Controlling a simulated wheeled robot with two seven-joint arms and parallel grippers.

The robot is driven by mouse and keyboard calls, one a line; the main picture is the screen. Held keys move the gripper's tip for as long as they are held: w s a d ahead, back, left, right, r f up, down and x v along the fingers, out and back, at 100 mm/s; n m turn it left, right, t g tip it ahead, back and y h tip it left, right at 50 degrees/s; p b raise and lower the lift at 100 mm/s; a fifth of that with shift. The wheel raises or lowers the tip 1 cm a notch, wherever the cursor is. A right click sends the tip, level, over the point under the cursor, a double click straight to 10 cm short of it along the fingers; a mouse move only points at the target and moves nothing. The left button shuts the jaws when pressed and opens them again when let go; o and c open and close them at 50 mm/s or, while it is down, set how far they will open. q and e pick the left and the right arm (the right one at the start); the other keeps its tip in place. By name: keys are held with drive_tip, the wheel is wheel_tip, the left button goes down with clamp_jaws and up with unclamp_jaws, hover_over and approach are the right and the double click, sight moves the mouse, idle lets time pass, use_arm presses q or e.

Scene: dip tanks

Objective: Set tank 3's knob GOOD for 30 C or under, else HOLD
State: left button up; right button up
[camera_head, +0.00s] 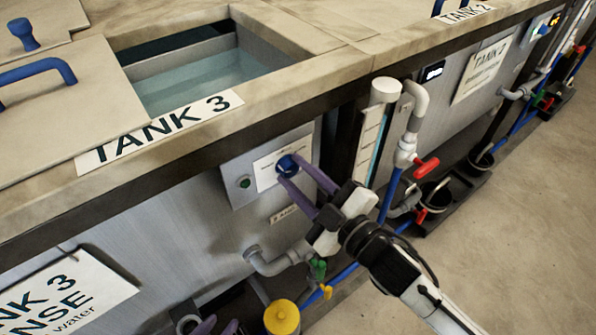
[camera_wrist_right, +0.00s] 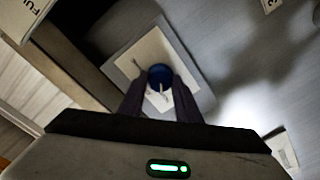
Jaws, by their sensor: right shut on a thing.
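The TANK 3 label (camera_head: 160,130) lies on the rim beside an open tank (camera_head: 200,80) of pale liquid. Below it, a grey control panel (camera_head: 235,165) carries a white plate and a dark blue knob (camera_head: 287,165). My right gripper (camera_head: 290,172) is shut on the blue knob, its purple fingers either side. The right wrist view also shows the knob (camera_wrist_right: 160,77) between the fingers, with a pale pointer mark towards the gripper. The plate's lettering is too small to read.
A sight tube (camera_head: 374,130), pipes and a red-handled valve (camera_head: 426,167) stand to the right. A small dark display (camera_head: 433,72) is unreadable. A yellow cap (camera_head: 282,317) is below. Open floor lies right.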

idle(0.5)
drive_tip(key=o, duration=1.1)
drive_tip(key=shift+c, duration=0.2)
drive_tip(key=v, duration=1)
drive_tip(key=shift+s+b, duration=0.15)
drive_tip(key=shift+b, duration=0.25)
drive_tip(key=shift+d+f, duration=0.1)
drive_tip(key=shift+f, duration=0.05)
